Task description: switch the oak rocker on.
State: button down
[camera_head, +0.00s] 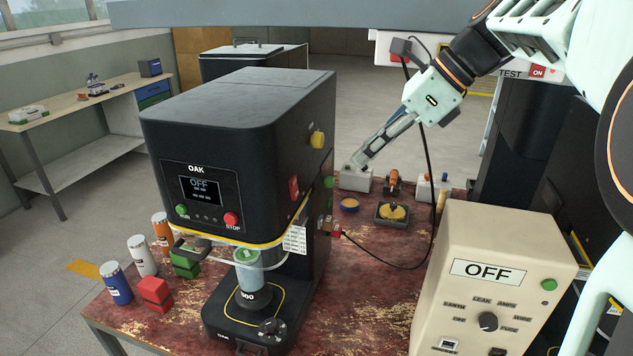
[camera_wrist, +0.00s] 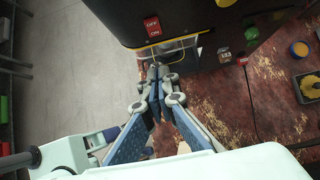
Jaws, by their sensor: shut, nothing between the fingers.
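In the wrist view the rocker (camera_wrist: 152,27) shows OFF and ON markings; which half is pressed I cannot tell. My gripper (camera_head: 358,163) is shut and empty, right of the machine in the head view and apart from the rocker. In the wrist view my gripper's fingertips (camera_wrist: 156,72) are below the rocker in the picture, pointing toward the machine's side.
A yellow knob (camera_head: 317,138) sits above the rocker on the same face. A beige tester (camera_head: 490,285) reading OFF stands at the front right. A black cable (camera_head: 430,200) hangs down to the red table. Cans (camera_head: 117,283) and red blocks (camera_head: 155,294) stand left of the machine.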

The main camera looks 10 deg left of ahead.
jog(key=shift+f, duration=0.1)
send_near(297, 195)
jog(key=d+f+x, duration=0.1)
jog(key=x, duration=0.4)
jog(key=shift+a+f+p, duration=0.15)
jog(key=shift+a+p, duration=0.15)
jog(key=shift+a, duration=0.4)
jog(key=shift+a+p, duration=0.25)
jog(key=shift+p, duration=0.35)
jog(key=shift+w+f, duration=0.1)
